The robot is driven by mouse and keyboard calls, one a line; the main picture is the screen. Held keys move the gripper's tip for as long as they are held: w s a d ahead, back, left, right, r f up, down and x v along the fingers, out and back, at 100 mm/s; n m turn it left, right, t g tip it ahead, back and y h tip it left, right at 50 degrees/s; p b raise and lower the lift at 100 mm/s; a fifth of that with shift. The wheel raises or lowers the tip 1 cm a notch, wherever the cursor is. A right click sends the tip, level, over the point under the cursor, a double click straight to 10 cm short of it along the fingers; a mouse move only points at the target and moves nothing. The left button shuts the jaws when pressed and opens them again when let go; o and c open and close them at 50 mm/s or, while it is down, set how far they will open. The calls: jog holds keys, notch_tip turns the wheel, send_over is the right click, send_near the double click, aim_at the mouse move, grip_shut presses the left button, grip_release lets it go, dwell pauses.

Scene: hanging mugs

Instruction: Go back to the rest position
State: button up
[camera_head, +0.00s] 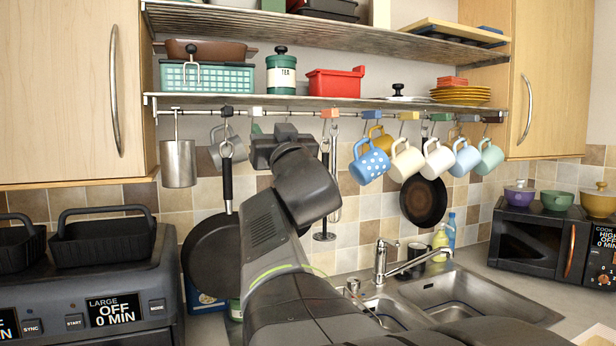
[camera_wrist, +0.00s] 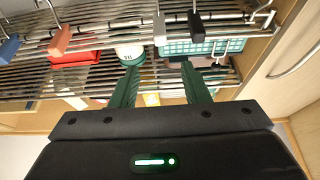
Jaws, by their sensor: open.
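My gripper (camera_wrist: 160,78) shows two green fingers spread apart in the wrist view, with nothing between them. It points up toward the underside of the wire shelf. In the head view my dark arm rises through the middle and its wrist hides the fingers. Several mugs hang from hooks on the rail to the right: a blue polka-dot mug (camera_head: 370,164), a cream mug (camera_head: 407,161), a white mug (camera_head: 438,160), a light blue mug (camera_head: 465,158) and a mint mug (camera_head: 488,158). A yellow mug (camera_head: 380,139) hangs behind them. A grey mug (camera_head: 229,147) hangs left of my wrist.
The wire shelf (camera_head: 400,103) runs above my wrist, holding a teal basket (camera_head: 205,77), a tea tin (camera_head: 281,73) and a red box (camera_head: 335,82). Pans hang on the wall (camera_head: 212,257). A sink (camera_head: 460,295) and tap (camera_head: 380,262) lie right; a cooker (camera_head: 115,285) stands left.

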aim_at(259, 112)
jog(key=p+x, duration=0.2)
jog(key=x, duration=1.2)
jog(key=shift+d, duration=0.15)
